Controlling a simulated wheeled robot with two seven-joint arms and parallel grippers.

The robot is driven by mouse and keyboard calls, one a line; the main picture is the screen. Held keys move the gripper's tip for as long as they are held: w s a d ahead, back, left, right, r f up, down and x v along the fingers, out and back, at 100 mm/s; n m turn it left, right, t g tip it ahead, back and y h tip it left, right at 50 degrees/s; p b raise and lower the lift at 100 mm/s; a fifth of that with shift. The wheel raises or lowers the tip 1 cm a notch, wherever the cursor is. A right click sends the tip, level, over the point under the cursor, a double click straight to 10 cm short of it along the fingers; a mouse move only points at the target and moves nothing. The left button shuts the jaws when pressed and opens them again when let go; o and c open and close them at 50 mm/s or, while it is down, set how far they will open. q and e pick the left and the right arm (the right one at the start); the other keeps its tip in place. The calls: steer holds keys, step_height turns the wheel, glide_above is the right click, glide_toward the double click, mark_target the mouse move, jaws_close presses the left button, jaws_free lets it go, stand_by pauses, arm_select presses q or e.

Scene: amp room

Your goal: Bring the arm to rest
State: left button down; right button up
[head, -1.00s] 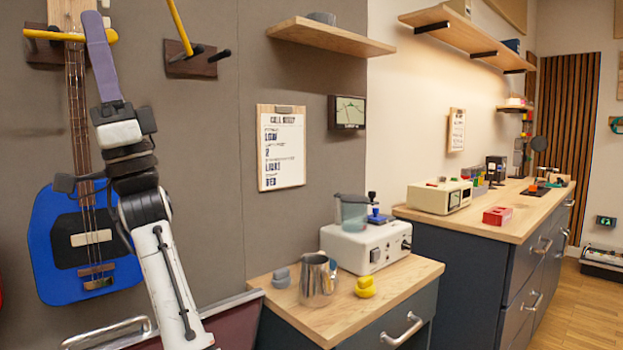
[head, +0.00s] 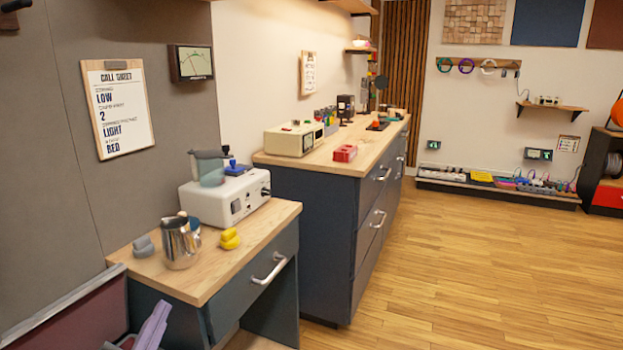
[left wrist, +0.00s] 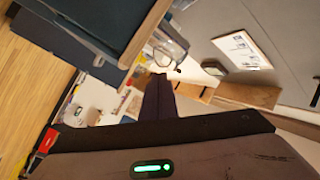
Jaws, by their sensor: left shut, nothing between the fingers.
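My left gripper (head: 152,328) shows only in part at the bottom left edge of the head view, as purple fingers pointing up. They are beside the dark red panel with a metal rim (head: 85,318), low in front of the small cabinet. In the left wrist view the fingers (left wrist: 158,98) are dark, together and empty. The rest of the left arm is out of the head view. My right gripper is not in view.
The small wooden-topped cabinet (head: 205,285) holds a metal jug (head: 181,245), grey and yellow pieces, and a white device (head: 225,203). A longer cabinet (head: 318,215) stands behind it. A call sheet (head: 117,108) hangs on the wall. The wooden floor (head: 470,265) at right is clear.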

arm_select(q)
steer(key=s+d+f+n+g+h, duration=0.1)
steer(key=s+d+f+n+g, duration=0.1)
steer(key=s+f, duration=0.6)
steer(key=s+d+f+n+g+h+p, duration=0.1)
steer(key=s+d+f+n+g, duration=0.1)
steer(key=s+d+f+g, duration=0.3)
steer(key=s+d+f+n+g+h+p, duration=0.1)
steer(key=s+d+f+n+g+h, duration=0.1)
steer(key=s+d+f, duration=0.5)
steer(key=s+f+g, duration=0.1)
steer(key=s+f, duration=0.4)
steer(key=s, duration=0.1)
steer(key=shift+s+f, duration=0.15)
steer(key=shift+f, duration=0.15)
